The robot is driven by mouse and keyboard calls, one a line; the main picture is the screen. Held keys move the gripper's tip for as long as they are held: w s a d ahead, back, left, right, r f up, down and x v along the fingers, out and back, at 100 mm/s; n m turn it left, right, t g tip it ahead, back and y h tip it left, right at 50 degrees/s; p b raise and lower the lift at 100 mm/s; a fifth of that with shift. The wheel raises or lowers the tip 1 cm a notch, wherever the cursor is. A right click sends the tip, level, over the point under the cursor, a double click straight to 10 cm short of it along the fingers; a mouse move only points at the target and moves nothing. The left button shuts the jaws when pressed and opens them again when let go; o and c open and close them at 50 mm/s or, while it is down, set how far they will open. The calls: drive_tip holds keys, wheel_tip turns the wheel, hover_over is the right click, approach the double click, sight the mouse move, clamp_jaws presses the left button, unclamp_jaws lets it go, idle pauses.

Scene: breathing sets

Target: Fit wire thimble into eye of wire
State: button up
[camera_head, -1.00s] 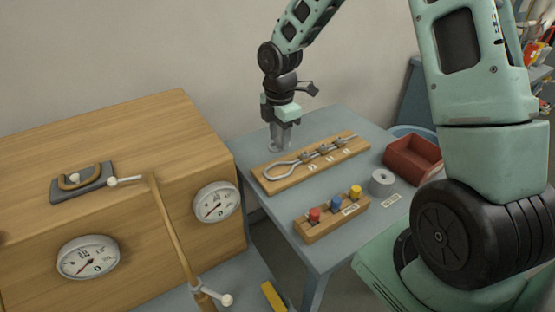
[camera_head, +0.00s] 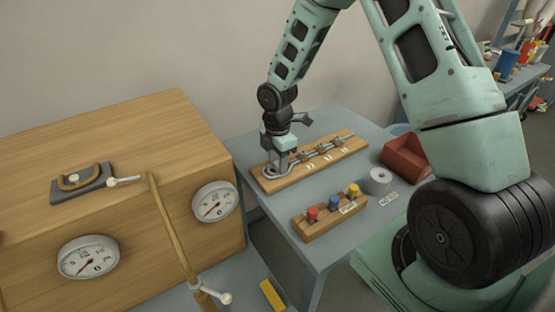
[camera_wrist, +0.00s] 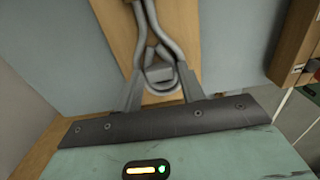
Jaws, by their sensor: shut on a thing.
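A grey wire with an eye (camera_head: 268,173) lies along a wooden board (camera_head: 352,146), with small clips along its length. In the wrist view the eye's two strands (camera_wrist: 150,22) run down between my fingers. My gripper (camera_head: 278,168) points down at the eye's rounded end, low over the board. In the wrist view my gripper (camera_wrist: 160,88) is shut on a small grey piece, apparently the wire thimble (camera_wrist: 160,74), inside or right at the loop. The fingers hide part of the eye in the head view. I cannot tell whether the thimble is seated in it.
A wooden block with red, blue and yellow knobs (camera_head: 333,211) stands in front of the board. A grey roll (camera_head: 378,181) and a red bin (camera_head: 407,157) are to the right. A large wooden box with gauges (camera_head: 140,140) is at left, bearing a dark block (camera_head: 98,187) with a tan curved piece.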

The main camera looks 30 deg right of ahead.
drive_tip(key=o, duration=1)
drive_tip(key=shift+r, duration=0.1)
wheel_tip(320, 180, up, 12)
drive_tip(key=s+a+r+m, duration=0.2)
drive_tip(key=s+a, duration=0.5)
drive_tip(key=a, duration=0.1)
drive_tip(key=s+a+r+m, duration=0.3)
drive_tip(key=s+a, duration=0.3)
drive_tip(key=a, duration=0.1)
drive_tip(key=s+a+m, duration=0.1)
drive_tip(key=s, duration=0.4)
drive_tip(key=s+a+m, duration=0.2)
drive_tip(key=s, duration=0.2)
drive_tip(key=s+a+m, duration=0.1)
drive_tip(key=s+m, duration=0.1)
drive_tip(key=s, duration=0.3)
drive_tip(key=shift+s+a+r+y+b, duration=0.25)
drive_tip(key=shift+s+a+y+b, duration=0.05)
drive_tip(key=shift+s+a+b, duration=0.05)
